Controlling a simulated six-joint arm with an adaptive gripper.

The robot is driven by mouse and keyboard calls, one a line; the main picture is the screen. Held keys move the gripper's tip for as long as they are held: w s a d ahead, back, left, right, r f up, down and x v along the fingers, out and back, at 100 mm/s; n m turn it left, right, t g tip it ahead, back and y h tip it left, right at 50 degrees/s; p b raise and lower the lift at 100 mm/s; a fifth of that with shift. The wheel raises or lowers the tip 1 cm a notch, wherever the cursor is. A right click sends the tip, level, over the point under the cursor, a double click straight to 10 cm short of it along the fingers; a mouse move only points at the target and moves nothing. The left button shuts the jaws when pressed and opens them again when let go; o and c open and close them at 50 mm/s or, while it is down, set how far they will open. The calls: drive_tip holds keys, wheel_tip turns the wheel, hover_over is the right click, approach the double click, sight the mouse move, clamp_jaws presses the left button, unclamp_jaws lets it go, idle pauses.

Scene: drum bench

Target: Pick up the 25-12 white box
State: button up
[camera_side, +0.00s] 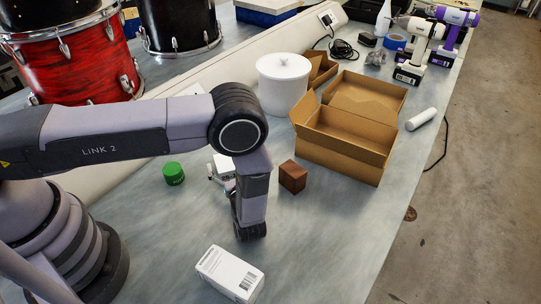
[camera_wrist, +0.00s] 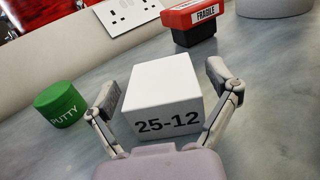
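The white box marked 25-12 (camera_wrist: 162,92) sits on the bench in the wrist view, its printed face toward me. My gripper (camera_wrist: 160,84) is open, with one finger on each side of the box. A small gap shows beside the left finger; contact at the right finger is hard to tell. In the side view, a small white box (camera_side: 223,163) shows just beyond my wrist, partly hidden by my arm, and my fingers there are mostly hidden.
A green putty tub (camera_wrist: 60,104) stands left of the box. A red-and-black FRAGILE box (camera_wrist: 194,22) lies behind it. The side view shows a brown block (camera_side: 293,176), an open carton (camera_side: 343,153), a white canister (camera_side: 283,82) and a barcoded white box (camera_side: 231,272). The bench's right front is clear.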

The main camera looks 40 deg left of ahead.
drive_tip(key=c, duration=1)
